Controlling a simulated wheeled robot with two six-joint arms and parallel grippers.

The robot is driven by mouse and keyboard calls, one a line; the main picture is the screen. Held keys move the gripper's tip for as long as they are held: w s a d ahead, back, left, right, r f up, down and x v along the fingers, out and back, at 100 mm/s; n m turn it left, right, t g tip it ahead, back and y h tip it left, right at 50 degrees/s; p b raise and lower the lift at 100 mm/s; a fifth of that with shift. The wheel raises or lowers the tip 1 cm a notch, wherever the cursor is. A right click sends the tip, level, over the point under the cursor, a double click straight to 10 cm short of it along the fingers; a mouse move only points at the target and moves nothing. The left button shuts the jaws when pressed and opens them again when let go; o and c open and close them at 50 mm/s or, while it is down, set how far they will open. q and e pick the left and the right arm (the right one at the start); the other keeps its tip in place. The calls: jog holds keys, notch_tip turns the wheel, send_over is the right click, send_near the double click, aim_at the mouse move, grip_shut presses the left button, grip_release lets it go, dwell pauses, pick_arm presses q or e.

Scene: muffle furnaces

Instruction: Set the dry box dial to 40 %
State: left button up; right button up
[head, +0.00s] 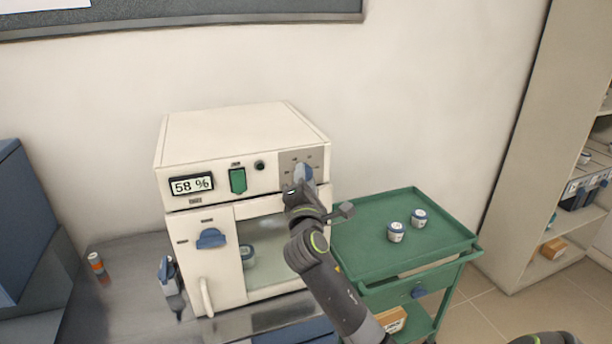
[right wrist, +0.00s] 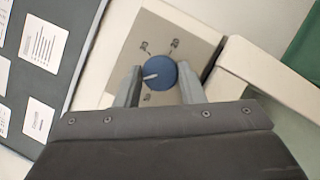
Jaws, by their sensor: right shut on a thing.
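The dry box (head: 185,142) is a cream cabinet on the bench, and its display (head: 191,185) reads 58 %. Its blue dial (head: 304,173) is on a grey panel at the upper right of the front, partly hidden by my right gripper (head: 299,188). In the right wrist view the round dial (right wrist: 162,68) sits between the two fingers of the right gripper (right wrist: 160,80), which is shut on it. The dial's white pointer points left in that view. My left gripper is not in view.
A green switch (head: 238,181) and a black knob (head: 259,166) are on the dry box front. A green cart (head: 375,215) with two small jars (head: 396,232) stands to the right. A small orange-and-grey container (head: 97,264) stands on the bench at left.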

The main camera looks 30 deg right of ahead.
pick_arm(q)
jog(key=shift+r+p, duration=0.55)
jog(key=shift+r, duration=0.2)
pick_arm(e)
jog(key=shift+m+g, duration=0.7)
jog(key=shift+m, duration=0.6)
jog(key=o, duration=1)
